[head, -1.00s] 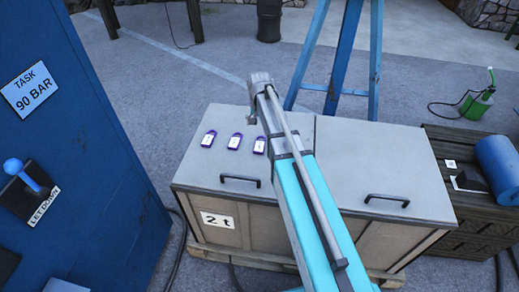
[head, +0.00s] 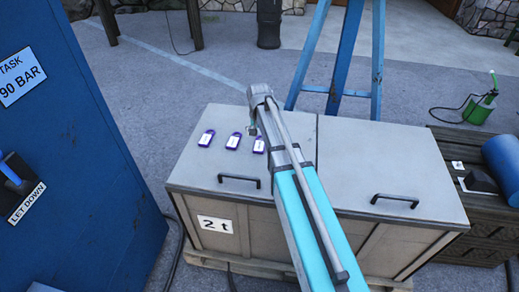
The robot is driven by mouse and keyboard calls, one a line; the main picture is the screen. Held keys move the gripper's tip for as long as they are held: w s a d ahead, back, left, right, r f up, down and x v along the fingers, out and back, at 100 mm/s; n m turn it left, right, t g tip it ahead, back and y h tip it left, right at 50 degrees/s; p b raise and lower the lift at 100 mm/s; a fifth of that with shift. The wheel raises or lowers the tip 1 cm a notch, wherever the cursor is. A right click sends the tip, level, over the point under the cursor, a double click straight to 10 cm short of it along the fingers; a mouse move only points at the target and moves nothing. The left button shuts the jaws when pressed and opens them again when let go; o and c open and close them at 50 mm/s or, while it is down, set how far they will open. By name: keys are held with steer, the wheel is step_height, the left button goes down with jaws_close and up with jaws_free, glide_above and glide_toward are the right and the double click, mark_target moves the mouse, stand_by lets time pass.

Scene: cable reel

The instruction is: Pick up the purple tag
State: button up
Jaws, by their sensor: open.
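Three purple tags with white labels lie in a row on the left lid of a grey chest: a left tag (head: 206,138), a middle tag (head: 233,141) and a right tag (head: 258,145). The right tag is partly covered by my arm. My gripper (head: 252,128) is at the far end of my arm, over the lid near the right tag. Its fingers are small and mostly hidden behind the wrist. It looks open, and I see nothing held in it.
The chest (head: 385,165) has two lids with black handles and a "2 t" label. A blue cabinet (head: 95,150) with a "LET DOWN" lever stands at left. Blue stand legs (head: 341,60) rise behind. A dark crate (head: 480,225) stands at right, with a green sprayer (head: 480,108) behind.

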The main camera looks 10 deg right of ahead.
mark_target(259, 146)
stand_by(0.4)
steer(key=shift+s+f+b, duration=0.1)
steer(key=shift+f+b, duration=2.5)
steer(key=shift+f, duration=0.05)
steer(key=c, duration=1.2)
steer(key=shift+r, duration=0.25)
